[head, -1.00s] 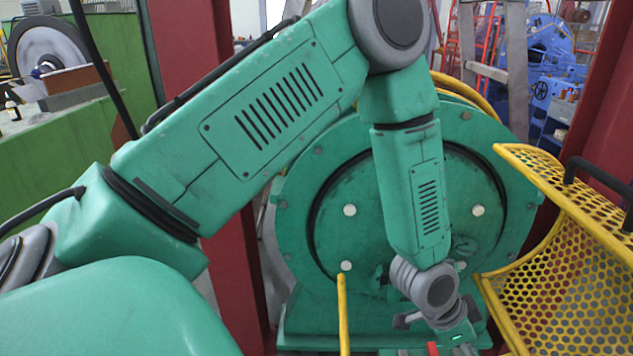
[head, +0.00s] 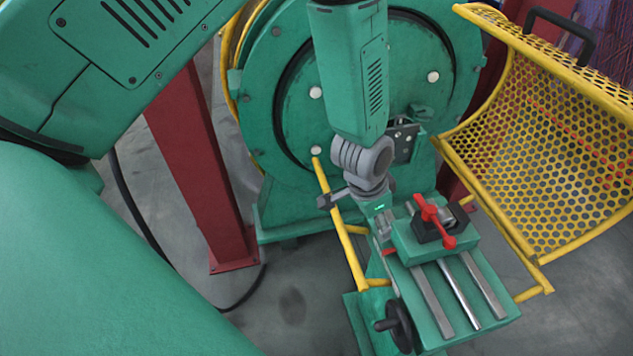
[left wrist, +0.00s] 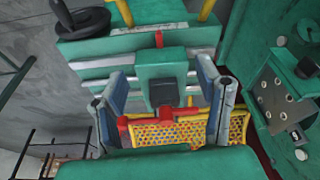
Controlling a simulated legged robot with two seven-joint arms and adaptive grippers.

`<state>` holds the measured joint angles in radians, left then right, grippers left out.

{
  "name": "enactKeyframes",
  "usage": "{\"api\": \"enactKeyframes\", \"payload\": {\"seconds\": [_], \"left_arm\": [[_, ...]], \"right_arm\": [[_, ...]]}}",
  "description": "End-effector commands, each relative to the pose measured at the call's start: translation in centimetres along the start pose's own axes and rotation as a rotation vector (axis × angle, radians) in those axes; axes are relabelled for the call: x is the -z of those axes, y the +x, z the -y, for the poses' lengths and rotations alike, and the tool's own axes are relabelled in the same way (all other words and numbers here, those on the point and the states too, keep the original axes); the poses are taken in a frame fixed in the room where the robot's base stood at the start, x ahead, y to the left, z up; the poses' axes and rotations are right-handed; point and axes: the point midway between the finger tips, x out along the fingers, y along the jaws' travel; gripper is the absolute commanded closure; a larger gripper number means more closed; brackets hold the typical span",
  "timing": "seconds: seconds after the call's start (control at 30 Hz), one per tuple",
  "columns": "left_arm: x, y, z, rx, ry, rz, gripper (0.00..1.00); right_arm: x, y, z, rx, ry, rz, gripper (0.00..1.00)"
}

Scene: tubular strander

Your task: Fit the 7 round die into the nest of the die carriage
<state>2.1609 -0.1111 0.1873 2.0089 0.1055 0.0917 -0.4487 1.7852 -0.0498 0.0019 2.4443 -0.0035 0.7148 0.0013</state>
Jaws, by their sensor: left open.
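The die carriage (head: 405,240) is a green block on metal rails, with a red clamp handle (head: 433,220) and a dark block (head: 455,222) on top. My left gripper (head: 385,225) points down at the carriage's left side. In the left wrist view its two blue-padded fingers (left wrist: 162,88) stand wide apart and empty. The carriage (left wrist: 150,62), its dark square part (left wrist: 163,94) and red handle (left wrist: 150,128) show between them. I cannot tell whether the fingers touch the carriage. I cannot make out the round die or the inside of the nest. My right gripper is not in view.
A yellow perforated guard (head: 560,150) stands open at the right. A yellow rail (head: 342,235) runs left of the carriage, above a black handwheel (head: 397,326). The large green disc housing (head: 285,110) stands behind, and a red post (head: 200,170) at the left.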

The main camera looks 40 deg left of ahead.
Motion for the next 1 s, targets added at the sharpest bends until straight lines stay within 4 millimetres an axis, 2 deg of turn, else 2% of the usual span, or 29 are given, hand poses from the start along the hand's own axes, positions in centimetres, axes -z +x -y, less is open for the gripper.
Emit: {"api": "enactKeyframes", "payload": {"seconds": [0.2,0.53,0.73,1.0], "left_arm": [[-3.6,2.5,0.3,0.022,-0.108,0.066,0.41],[-8.7,5.3,0.5,0.049,-0.284,0.15,0.41],[-10.2,6.0,0.4,0.057,-0.344,0.174,0.41],[-10.6,6.0,0.5,0.059,-0.358,0.18,0.41]], "right_arm": [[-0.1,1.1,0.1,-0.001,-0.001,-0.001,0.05],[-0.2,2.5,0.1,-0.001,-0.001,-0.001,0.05],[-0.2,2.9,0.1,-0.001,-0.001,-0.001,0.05],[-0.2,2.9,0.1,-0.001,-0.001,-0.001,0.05]]}}
